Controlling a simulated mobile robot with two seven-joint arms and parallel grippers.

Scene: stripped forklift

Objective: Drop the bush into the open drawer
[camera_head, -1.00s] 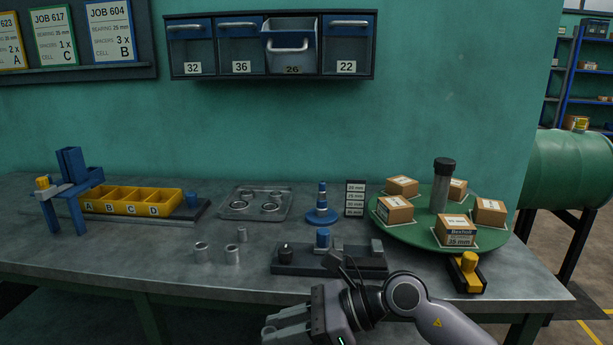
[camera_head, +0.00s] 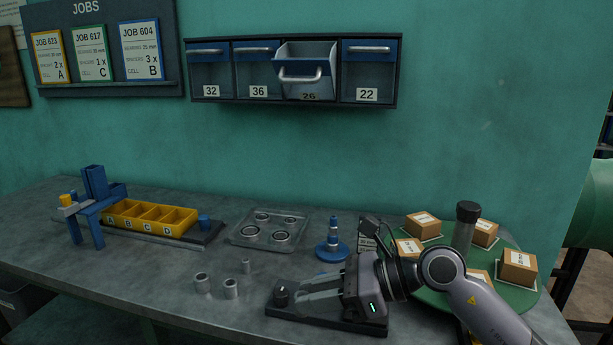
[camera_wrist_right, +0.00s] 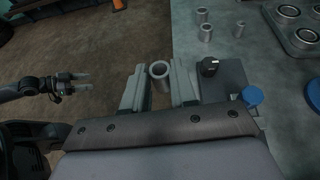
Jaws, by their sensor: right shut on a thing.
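The bush (camera_wrist_right: 160,72) is a grey metal ring-shaped sleeve. In the right wrist view it sits between the two fingers of my right gripper (camera_wrist_right: 160,88), which is shut on it. In the head view my right gripper (camera_head: 308,293) is above the dark fixture block at the bench's front, and the bush in it cannot be made out. The open drawer (camera_head: 303,88), labelled 26, is pulled out and tilted in the wall cabinet, well above and behind the gripper. My left gripper (camera_wrist_right: 75,86) shows in the right wrist view, open and apparently empty, away from the bench.
Several loose sleeves (camera_head: 231,289) stand on the bench left of the gripper. Shut drawers (camera_head: 257,73) flank the open one. The wall below the cabinet is clear.

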